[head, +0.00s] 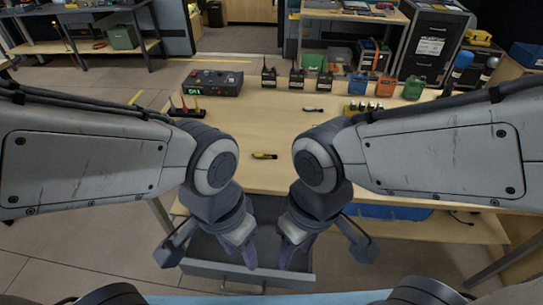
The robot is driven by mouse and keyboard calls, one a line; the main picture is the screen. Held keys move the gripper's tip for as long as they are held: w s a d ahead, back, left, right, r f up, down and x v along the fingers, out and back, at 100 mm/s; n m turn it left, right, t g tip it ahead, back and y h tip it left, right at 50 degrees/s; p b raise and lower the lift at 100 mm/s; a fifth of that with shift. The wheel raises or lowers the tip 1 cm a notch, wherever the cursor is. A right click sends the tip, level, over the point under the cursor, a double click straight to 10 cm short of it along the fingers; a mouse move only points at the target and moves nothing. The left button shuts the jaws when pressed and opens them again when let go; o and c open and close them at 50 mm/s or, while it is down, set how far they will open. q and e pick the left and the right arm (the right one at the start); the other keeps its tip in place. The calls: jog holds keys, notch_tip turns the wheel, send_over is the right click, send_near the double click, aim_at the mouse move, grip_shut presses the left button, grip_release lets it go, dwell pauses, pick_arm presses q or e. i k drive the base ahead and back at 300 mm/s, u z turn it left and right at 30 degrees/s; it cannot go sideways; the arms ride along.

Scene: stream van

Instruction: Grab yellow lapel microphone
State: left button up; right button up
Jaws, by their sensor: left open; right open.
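A small yellow and black item (264,156), which looks like the yellow lapel microphone, lies flat on the wooden table near its front edge, between my two arms. My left gripper (251,260) and my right gripper (285,260) hang low and close together in front of the table edge, over an open grey drawer (223,271). Both grippers are open and empty, nearer to me than the yellow item and apart from it.
A black device with a green display (212,84) stands at the table's back left. A small rack with coloured tips (187,107) is beside it. A white and dark item (313,110) lies mid-table. Walkie-talkies (269,75) and coloured pouches (386,86) line the back. The table's middle is mostly clear.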

aim_at(258, 155)
jog(key=u, duration=0.55)
jog(key=k, duration=0.65)
jog(key=u, duration=0.6)
jog(key=i, duration=1)
jog(key=z, duration=0.4)
